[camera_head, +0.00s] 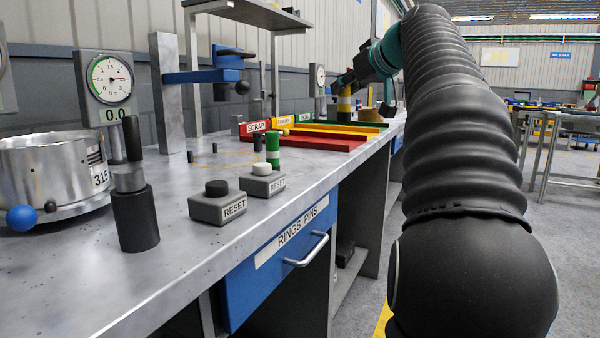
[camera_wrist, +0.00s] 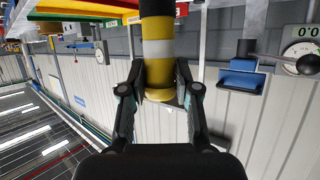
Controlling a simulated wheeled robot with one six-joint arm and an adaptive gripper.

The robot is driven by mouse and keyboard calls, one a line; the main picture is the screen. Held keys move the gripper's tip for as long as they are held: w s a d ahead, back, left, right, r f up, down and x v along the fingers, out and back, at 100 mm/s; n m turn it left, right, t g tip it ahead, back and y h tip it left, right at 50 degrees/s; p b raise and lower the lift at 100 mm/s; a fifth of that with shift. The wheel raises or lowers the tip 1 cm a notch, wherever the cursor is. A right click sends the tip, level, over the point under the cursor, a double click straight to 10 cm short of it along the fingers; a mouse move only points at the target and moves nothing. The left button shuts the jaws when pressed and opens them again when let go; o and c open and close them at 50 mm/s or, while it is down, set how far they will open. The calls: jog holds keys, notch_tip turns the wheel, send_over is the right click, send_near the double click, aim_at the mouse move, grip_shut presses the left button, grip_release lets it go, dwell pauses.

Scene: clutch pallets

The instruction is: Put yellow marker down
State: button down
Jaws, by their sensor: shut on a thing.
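The yellow marker (camera_head: 344,103) is an upright cylinder with yellow and dark bands, at the far end of the bench by the green tray (camera_head: 352,124). In the wrist view, which looks upside down, the yellow marker (camera_wrist: 157,50) shows black, yellow and white bands. My gripper (camera_wrist: 160,72) is shut on its yellow end, one finger on each side. In the head view my gripper (camera_head: 348,82) is small and partly hidden by my arm. The marker's black end is at the trays; I cannot tell whether it touches a surface.
Red (camera_head: 318,142) and yellow (camera_head: 338,133) trays lie nearer than the green one.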

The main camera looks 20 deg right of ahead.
jog(key=shift+s+d, duration=0.15)
jog(key=shift+d, duration=0.15)
jog(key=shift+n+y, duration=0.3)
jog(key=shift+w+a+f+b, duration=0.55)
jog(key=shift+w+a+f, duration=0.6)
jog(key=shift+w+f, duration=0.55)
jog(key=shift+w+a+f+b, duration=0.5)
jog(key=shift+w+a+f, duration=0.8)
jog(key=shift+f, duration=0.65)
jog(key=shift+w+a+f+b, duration=0.55)
jog(key=shift+w+a+f, duration=0.5)
jog(key=shift+w+f, duration=0.65)
jog(key=shift+s+f, duration=0.1)
jog(key=shift+f, duration=0.15)
jog(key=c, duration=0.8)
grip_release()
jog(key=shift+c, duration=0.2)
